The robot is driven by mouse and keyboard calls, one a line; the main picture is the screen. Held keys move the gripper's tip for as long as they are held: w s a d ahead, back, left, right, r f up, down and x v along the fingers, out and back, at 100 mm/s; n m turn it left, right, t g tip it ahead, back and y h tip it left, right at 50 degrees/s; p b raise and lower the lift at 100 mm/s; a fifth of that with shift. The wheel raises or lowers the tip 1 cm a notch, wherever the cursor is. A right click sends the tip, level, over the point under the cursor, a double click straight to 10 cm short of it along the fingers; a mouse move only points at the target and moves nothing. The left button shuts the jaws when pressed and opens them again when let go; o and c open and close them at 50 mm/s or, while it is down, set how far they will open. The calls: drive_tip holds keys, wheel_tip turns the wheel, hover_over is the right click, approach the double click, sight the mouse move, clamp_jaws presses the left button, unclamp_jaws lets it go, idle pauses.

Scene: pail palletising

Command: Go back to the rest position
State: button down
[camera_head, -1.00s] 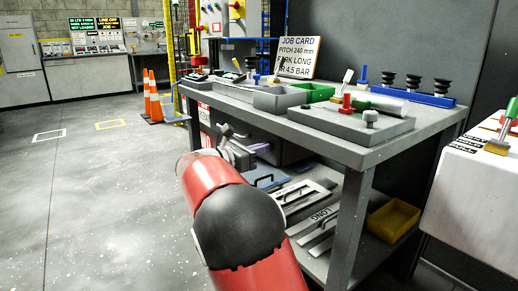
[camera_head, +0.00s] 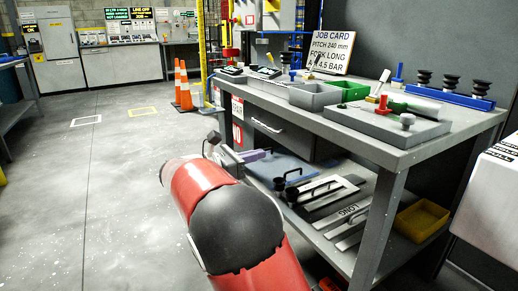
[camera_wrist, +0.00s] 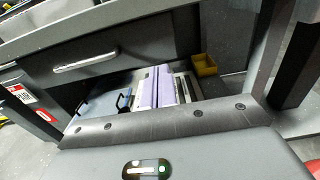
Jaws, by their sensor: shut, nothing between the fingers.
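My gripper (camera_head: 258,155) is in front of the workbench (camera_head: 385,155), its purple fingers at the level of the space under the top. In the wrist view the purple fingers (camera_wrist: 158,88) lie side by side, shut with nothing between them. Behind them are the bench drawer (camera_wrist: 85,62) and the lower shelf. My red arm with its black joint covers part of the floor and the bench's left front in the head view.
The bench top carries a job card (camera_head: 345,49), grey and green bins and a tool tray. Flat plates and a yellow bin (camera_head: 421,220) are on the lower shelf. Orange cones (camera_head: 184,87) stand further back. The floor on the left is open.

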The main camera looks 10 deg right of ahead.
drive_tip(key=s+d+f+m+g+y+p, duration=0.1)
drive_tip(key=s+d+f+m+g+y, duration=0.1)
drive_tip(key=s+d+m+y, duration=0.4)
drive_tip(key=s+d+f+m+g+y, duration=0.1)
drive_tip(key=s+d+m+y, duration=0.15)
drive_tip(key=s, duration=0.55)
drive_tip(key=s+a+f+m+t+y, duration=0.1)
drive_tip(key=s+a+f+m+y, duration=0.1)
drive_tip(key=s+m, duration=0.4)
drive_tip(key=s+a+f+m+t+y+p, duration=0.1)
drive_tip(key=s+m+y, duration=0.5)
drive_tip(key=s, duration=0.8)
drive_tip(key=a+f+m+t, duration=0.1)
drive_tip(key=a+f, duration=0.1)
drive_tip(key=a, duration=0.1)
drive_tip(key=shift+a+f+y+p, duration=0.2)
drive_tip(key=shift+a+y+p, duration=0.1)
drive_tip(key=shift+a+y, duration=0.1)
